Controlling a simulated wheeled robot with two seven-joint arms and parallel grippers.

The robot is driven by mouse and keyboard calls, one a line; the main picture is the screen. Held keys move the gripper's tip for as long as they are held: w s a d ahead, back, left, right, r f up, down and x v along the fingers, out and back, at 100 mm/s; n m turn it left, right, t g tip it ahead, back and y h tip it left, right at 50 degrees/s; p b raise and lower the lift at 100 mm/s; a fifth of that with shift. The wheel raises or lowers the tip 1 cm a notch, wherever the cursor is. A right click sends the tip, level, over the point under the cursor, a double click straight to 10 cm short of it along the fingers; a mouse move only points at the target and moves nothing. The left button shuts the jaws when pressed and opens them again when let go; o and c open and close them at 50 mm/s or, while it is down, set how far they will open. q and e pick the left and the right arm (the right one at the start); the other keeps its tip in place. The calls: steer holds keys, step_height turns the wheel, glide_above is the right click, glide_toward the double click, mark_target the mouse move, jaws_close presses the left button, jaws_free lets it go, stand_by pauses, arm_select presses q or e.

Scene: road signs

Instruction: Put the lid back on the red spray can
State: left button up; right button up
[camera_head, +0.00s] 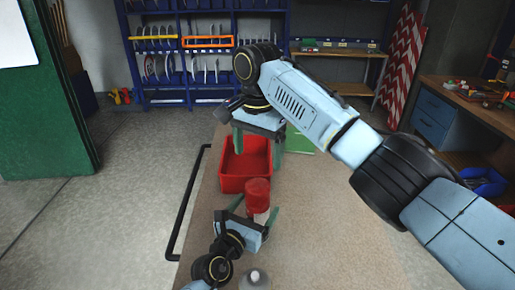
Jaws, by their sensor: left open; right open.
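A red, rounded, can-like piece (257,190) stands on the beige work surface (320,235), in front of the red bin. Its lower part is paler and partly hidden by my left gripper (254,206). That gripper is open, with one greenish finger on each side of the piece; contact cannot be told. A grey, dome-topped can (255,280) is cut off at the bottom edge. I cannot tell which piece is the lid. My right gripper (258,147) is open and points down over the far part of the red bin (232,183).
A black rail (187,205) runs along the surface's left edge. Blue tool shelves (187,98) stand behind, and a workbench (480,110) is at right. The surface right of the red piece is clear.

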arm_select(q)
steer(key=v, duration=1)
steer(key=shift+s, duration=0.25)
steer(key=shift+a, duration=0.1)
